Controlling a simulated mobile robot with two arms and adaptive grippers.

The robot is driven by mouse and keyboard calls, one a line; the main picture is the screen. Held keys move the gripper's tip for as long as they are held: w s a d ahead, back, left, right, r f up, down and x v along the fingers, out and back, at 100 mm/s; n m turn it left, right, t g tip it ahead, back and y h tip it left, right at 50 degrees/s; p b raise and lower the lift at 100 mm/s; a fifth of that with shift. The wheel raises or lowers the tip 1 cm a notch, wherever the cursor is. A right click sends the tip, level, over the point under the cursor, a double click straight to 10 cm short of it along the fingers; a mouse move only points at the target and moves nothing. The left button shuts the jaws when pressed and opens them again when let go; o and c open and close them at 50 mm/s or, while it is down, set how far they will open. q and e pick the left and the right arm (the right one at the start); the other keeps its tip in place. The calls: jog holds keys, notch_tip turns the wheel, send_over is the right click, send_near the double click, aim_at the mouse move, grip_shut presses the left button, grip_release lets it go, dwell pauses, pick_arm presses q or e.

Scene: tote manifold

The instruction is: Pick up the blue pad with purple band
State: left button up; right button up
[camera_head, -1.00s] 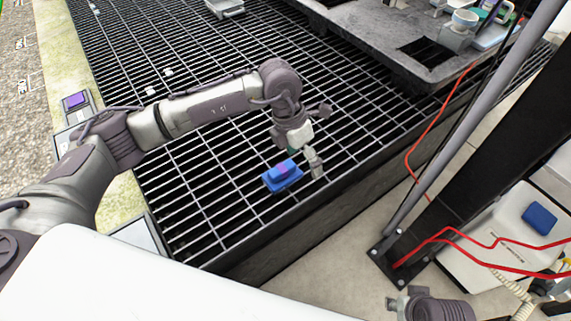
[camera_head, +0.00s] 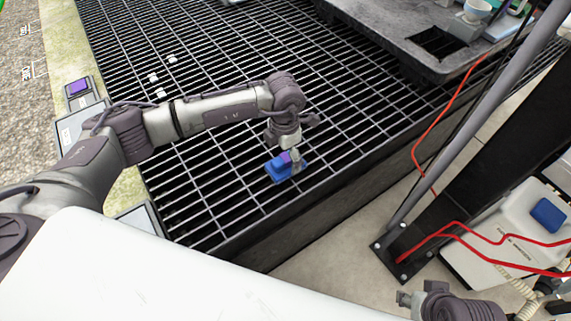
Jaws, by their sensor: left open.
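The blue pad with purple band (camera_head: 281,171) lies on the black metal grating, near its front edge. My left gripper (camera_head: 286,157) points down right over the pad, and its fingers overlap the pad in the picture. It is open; whether the fingers touch the pad I cannot tell. The purple band is partly hidden behind the fingers. My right gripper (camera_head: 404,299) shows only in part at the bottom right, away from the grating, and the state of its jaws is unclear.
The grating (camera_head: 220,165) is mostly bare around the pad, with several small white pieces further back. A grey table (camera_head: 395,35) stands at the back right. Red cables (camera_head: 480,235), a slanted post (camera_head: 470,120) and a white container (camera_head: 505,240) are at the right.

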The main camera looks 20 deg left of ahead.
aim_at(286, 157)
pick_arm(q)
notch_tip(286, 157, down, 4)
jog(key=shift+d+r+b, duration=0.15)
jog(key=shift+r+b, duration=0.05)
jog(key=shift+b, duration=0.15)
jog(key=c, duration=1.2)
jog(key=shift+r, duration=0.1)
jog(key=shift+w+r, duration=0.1)
jog(key=shift+r, duration=0.4)
jog(key=r, duration=0.2)
jog(key=r+p, duration=0.1)
jog(key=shift+w+d+r, duration=0.25)
jog(key=shift+d+r, duration=0.1)
jog(key=shift+d, duration=0.05)
jog(key=w+d+r, duration=0.4)
jog(key=d, duration=0.1)
jog(key=w+d+r, duration=0.2)
jog(key=w+d, duration=0.1)
jog(key=shift+d+r, duration=0.1)
